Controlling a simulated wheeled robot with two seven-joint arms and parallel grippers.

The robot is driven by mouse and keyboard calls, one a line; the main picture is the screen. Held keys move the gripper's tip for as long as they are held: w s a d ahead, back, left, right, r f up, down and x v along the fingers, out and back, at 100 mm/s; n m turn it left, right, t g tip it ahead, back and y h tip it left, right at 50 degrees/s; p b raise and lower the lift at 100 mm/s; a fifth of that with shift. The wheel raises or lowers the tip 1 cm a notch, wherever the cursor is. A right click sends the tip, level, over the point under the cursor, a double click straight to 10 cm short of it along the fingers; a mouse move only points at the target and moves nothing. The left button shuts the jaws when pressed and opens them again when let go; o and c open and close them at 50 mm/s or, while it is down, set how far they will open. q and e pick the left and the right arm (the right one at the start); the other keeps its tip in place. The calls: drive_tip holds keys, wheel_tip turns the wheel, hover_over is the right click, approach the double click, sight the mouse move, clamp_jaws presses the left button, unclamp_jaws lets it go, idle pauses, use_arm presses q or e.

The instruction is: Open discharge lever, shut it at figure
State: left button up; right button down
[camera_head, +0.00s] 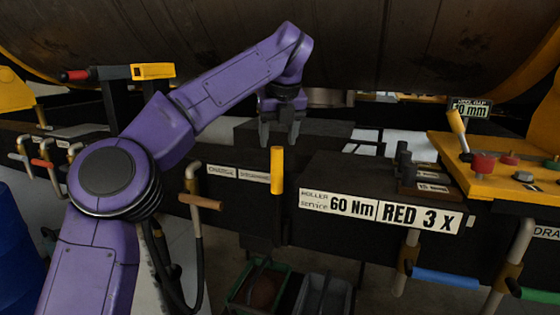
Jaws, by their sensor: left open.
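My left gripper (280,137) points down, its two dark fingers apart with nothing seen between them. It is above a yellow upright handle (277,170) on the front of the dark bench and does not appear to hold it. Other candidates are a brown-gripped lever (206,202), a blue-gripped lever (445,278) and a yellow-tipped lever (457,125) on the yellow panel. A small sign with green figures (471,109), ending in "0 mm", stands at the right. My right gripper is not in view.
A large rusty cylinder (390,40) hangs low across the top. The yellow panel (500,190) carries red knobs. Bins (322,296) stand below the bench. More levers (42,163) line the left.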

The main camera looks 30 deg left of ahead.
sight(277, 161)
use_arm(q)
drive_tip(key=x, duration=0.7)
drive_tip(key=shift+w+d+f, duration=0.15)
drive_tip(key=shift+w, duration=0.15)
drive_tip(key=shift+w+f, duration=0.1)
drive_tip(key=shift+f, duration=0.3)
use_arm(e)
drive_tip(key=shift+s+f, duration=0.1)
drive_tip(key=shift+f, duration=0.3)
